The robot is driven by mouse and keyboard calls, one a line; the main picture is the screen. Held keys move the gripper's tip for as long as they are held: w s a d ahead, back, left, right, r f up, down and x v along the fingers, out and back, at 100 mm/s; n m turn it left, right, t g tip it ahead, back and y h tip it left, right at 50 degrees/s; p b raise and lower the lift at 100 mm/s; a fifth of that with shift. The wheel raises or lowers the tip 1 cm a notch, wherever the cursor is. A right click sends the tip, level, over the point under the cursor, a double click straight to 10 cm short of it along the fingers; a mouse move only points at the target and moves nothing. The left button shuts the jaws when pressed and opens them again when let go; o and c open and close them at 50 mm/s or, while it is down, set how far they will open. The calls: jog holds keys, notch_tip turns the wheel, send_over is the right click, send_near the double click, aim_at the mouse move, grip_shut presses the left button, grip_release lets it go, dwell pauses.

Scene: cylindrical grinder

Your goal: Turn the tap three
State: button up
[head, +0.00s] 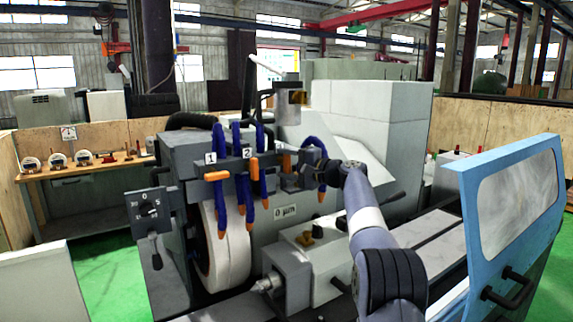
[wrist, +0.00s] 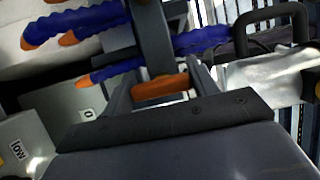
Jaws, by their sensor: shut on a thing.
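My gripper (wrist: 160,90) is shut on an orange tap handle (wrist: 158,87), which lies crosswise between its two fingers in the wrist view.
Blue hoses with orange nozzles (head: 221,226) hang in front of the white grinding wheel (head: 207,248). A lever panel (head: 152,215) is at the left. A blue door with a window (head: 513,205) stands at the right.

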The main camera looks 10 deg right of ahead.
jog(key=shift+f, duration=0.1)
jog(key=o, duration=1)
jog(key=b+v, duration=0.4)
jog(key=v, duration=0.6)
jog(key=shift+s+d+b, duration=0.25)
jog(key=shift+s+b, duration=0.05)
jog(key=shift+b, duration=0.1)
jog(key=p+x, duration=0.4)
jog(key=x, duration=0.6)
jog(key=shift+r+p, duration=0.2)
jog(key=shift+p, duration=0.15)
jog(key=shift+w+a+f, duration=0.15)
jog(key=shift+w+a, duration=0.15)
